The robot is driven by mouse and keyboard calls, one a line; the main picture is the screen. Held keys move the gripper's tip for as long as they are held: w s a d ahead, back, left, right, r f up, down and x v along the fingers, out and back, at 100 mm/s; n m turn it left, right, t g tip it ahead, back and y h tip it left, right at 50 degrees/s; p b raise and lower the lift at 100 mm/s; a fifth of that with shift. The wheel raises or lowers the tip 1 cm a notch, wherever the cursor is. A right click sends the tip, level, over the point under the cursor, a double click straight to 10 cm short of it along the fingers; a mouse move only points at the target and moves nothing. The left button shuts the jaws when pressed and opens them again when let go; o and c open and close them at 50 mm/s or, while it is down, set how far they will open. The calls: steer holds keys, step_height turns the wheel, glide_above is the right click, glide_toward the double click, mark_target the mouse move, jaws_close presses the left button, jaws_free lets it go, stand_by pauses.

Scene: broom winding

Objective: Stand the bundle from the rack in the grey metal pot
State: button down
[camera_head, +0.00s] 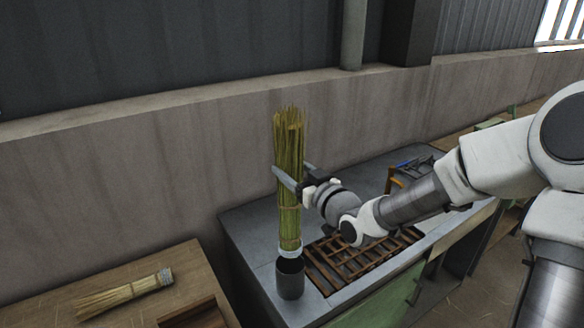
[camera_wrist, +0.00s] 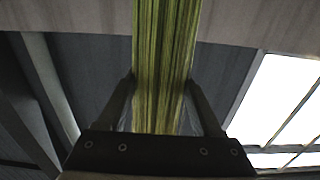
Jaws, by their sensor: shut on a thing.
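The bundle (camera_head: 290,160) is a tall sheaf of green-yellow straw with a pale band at its lower end. It is upright in the head view, and its lower end is at the mouth of the grey metal pot (camera_head: 290,281). I cannot tell whether that end is inside the rim or just above or behind it. My gripper (camera_head: 291,177) is shut on the bundle around its middle. In the wrist view the bundle (camera_wrist: 165,65) runs up between the two fingers (camera_wrist: 160,105). The slatted wooden rack (camera_head: 350,262) lies right of the pot, with no bundle visible on it.
The pot stands on a grey bench top (camera_head: 252,225) near its left front edge. A lower wooden table (camera_head: 60,315) at left holds a small straw brush (camera_head: 125,294). A blue-and-orange item (camera_head: 400,172) is at the bench's back right. A concrete wall (camera_head: 130,160) runs behind.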

mark_target(295, 215)
steer(key=shift+f+b, duration=5.2)
steer(key=shift+f, duration=0.95)
jaws_free()
steer(key=shift+s, duration=0.1)
